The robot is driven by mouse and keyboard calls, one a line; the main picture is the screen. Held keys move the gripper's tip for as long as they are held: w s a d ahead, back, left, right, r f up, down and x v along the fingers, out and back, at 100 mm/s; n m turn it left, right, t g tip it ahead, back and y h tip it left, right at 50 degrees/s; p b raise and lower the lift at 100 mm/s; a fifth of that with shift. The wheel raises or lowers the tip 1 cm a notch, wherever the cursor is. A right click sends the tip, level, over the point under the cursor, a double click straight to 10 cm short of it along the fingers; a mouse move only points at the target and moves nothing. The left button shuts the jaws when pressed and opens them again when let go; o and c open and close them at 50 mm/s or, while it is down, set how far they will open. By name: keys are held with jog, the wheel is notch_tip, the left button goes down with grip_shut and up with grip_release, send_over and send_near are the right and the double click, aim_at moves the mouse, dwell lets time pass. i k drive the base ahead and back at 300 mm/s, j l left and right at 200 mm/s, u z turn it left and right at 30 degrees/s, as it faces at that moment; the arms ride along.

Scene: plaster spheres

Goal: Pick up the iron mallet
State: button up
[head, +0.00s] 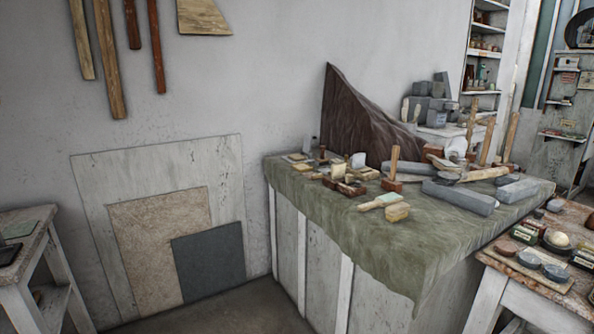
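No thing in the head view can be told for certain as the iron mallet. Several tools lie on a table covered with a green cloth (340,215). One mallet-like tool (394,162) stands with its pale wooden handle up and a reddish-brown block-shaped head at the bottom. Farther right, a wooden handle (486,174) lies among grey blocks, and what it joins is too small to tell. More upright wooden handles (472,122) stand at the back right, their lower ends partly hidden. My gripper is not in view.
Long grey blocks (460,197) lie at the table's right. A brush-like tool (381,201) lies near the front edge. A second table (538,292) with round pots stands at the front right, a small stand (22,250) at left. Panels (160,220) lean on the wall. Floor shows between.

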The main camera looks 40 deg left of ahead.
aim_at(390, 184)
jog(key=u, duration=1.4)
